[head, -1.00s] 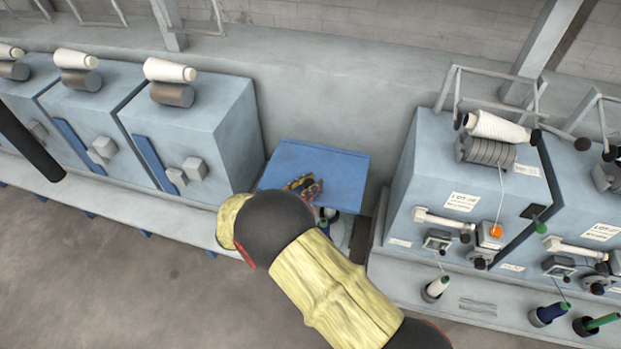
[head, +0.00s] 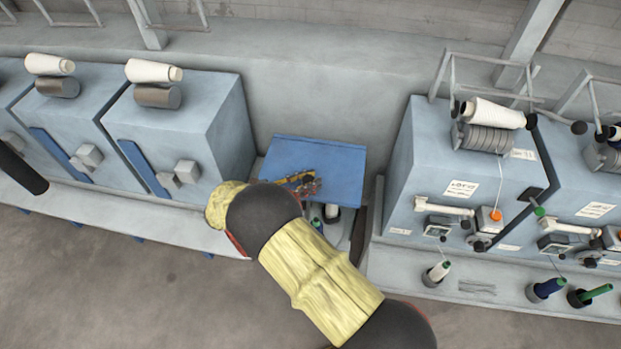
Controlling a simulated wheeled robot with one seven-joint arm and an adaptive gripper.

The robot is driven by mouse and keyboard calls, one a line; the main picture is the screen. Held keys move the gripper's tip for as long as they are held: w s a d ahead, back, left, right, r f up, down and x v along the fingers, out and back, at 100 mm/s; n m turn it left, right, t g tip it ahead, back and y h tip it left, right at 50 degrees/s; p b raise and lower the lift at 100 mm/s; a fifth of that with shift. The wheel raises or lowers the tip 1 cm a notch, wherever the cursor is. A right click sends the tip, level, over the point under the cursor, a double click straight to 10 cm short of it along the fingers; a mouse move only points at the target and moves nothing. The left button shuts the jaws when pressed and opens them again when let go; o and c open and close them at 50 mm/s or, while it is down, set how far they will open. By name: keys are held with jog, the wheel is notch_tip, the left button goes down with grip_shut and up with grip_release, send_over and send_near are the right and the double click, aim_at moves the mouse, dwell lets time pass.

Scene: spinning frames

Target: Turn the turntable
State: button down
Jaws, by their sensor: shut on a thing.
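A blue flat-topped panel (head: 338,170) sits in the gap between the two machine rows. Below its front edge a pale grey surface (head: 341,232), apparently the turntable, shows in part with a white cone and dark spools (head: 332,212) standing on it. My gripper (head: 310,187) is small in the head view, in front of the blue panel and just above the spools. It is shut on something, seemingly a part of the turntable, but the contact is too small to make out. My arm hides the front left of the turntable.
Blue-grey machines with cream cones (head: 154,71) stand at left. A labelled machine (head: 455,170) with a cone and hanging thread stands at right. Bobbins (head: 437,272) stand on the ledge below it. The grey floor at front left is clear.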

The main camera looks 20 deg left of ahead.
jog(key=shift+a, duration=0.1)
dwell(0.3)
jog(key=c, duration=1.4)
grip_release()
jog(key=v, duration=1.2)
jog(key=shift+c, duration=0.4)
